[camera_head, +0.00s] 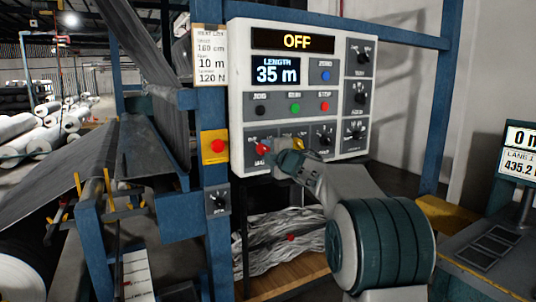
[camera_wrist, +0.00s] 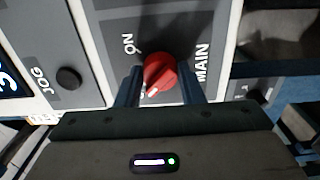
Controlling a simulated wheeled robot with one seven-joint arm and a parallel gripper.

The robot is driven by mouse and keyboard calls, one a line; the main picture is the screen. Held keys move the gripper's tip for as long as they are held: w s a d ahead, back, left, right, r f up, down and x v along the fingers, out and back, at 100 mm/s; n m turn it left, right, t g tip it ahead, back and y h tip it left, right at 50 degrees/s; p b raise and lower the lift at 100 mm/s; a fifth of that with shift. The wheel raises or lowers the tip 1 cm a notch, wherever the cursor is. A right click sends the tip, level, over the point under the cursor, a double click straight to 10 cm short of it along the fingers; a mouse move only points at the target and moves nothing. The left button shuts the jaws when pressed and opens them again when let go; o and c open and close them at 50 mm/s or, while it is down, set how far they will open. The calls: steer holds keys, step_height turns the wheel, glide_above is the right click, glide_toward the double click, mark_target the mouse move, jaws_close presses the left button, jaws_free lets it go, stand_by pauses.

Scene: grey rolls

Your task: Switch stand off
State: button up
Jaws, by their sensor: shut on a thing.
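The control panel (camera_head: 238,60) is a white box with grey sub-panels. Its upper display (camera_head: 297,40) reads OFF in yellow letters. The red MAIN knob (camera_head: 262,147) is at the panel's lower left, and it also shows in the wrist view (camera_wrist: 160,72). My gripper (camera_head: 272,153) reaches it from the lower right. In the wrist view the two fingers (camera_wrist: 161,90) stand on either side of the knob, shut on it. The knob's white mark points away from the ON label, toward a label mostly hidden by the knob and a finger.
The length display (camera_head: 276,71) reads 35 m. JOG, green and red STOP buttons (camera_head: 325,106) sit below it. A yellow knob (camera_head: 298,143) is close to my gripper's right. A red emergency button (camera_head: 217,146) on a yellow plate is at left. Blue posts frame the panel.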

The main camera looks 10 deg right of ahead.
stand_by(0.4)
steer(key=o, duration=1)
steer(key=shift+s, duration=0.1)
steer(key=b+v, duration=0.1)
steer(key=v, duration=1.2)
steer(key=shift+s+d, duration=0.15)
steer(key=shift+s, duration=0.15)
steer(key=shift+r, duration=0.1)
